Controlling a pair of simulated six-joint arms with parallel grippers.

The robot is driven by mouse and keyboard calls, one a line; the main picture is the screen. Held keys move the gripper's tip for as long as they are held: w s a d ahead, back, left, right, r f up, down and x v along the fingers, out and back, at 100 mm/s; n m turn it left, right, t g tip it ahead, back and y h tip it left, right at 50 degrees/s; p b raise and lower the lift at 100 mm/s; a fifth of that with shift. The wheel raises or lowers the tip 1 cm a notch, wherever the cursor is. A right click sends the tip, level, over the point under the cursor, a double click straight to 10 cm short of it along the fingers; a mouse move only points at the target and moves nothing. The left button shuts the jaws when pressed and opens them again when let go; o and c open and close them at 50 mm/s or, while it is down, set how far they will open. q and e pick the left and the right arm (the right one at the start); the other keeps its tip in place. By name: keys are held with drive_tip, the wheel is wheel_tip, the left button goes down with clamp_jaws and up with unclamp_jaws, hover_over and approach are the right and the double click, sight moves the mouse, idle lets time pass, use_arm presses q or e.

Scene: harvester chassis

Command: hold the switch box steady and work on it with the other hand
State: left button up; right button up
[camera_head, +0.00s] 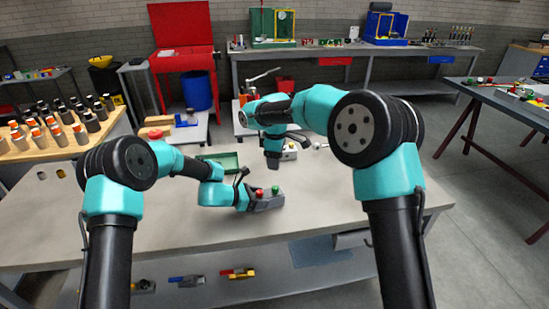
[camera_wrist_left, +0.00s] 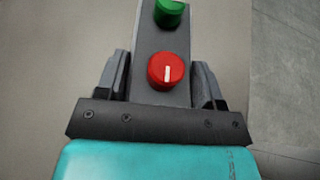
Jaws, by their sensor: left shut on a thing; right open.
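The switch box (camera_head: 268,203) is a grey box with a red knob and a green knob on top, on the workbench. My left gripper (camera_head: 252,198) is shut on its red-knob end. In the left wrist view the box body (camera_wrist_left: 150,30) sits between the two fingers (camera_wrist_left: 162,88). The red knob (camera_wrist_left: 166,72) has a white mark, and the green knob (camera_wrist_left: 169,12) is cut by the top edge. My right gripper (camera_head: 274,160) is open, pointing down behind the box and apart from it, beside a small light-grey box (camera_head: 290,152). Its fingertips are too small to see clearly.
A green tray (camera_head: 228,159) lies on the workbench (camera_head: 320,200) behind my left forearm. A wooden rack (camera_head: 50,150) of several orange-and-black pieces stands at the left. The bench is clear to the right of the switch box.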

use_arm(q)
drive_tip(key=o, duration=1.4)
drive_tip(key=shift+c, duration=0.2)
drive_tip(key=v, duration=1.2)
drive_tip(key=shift+r, duration=0.1)
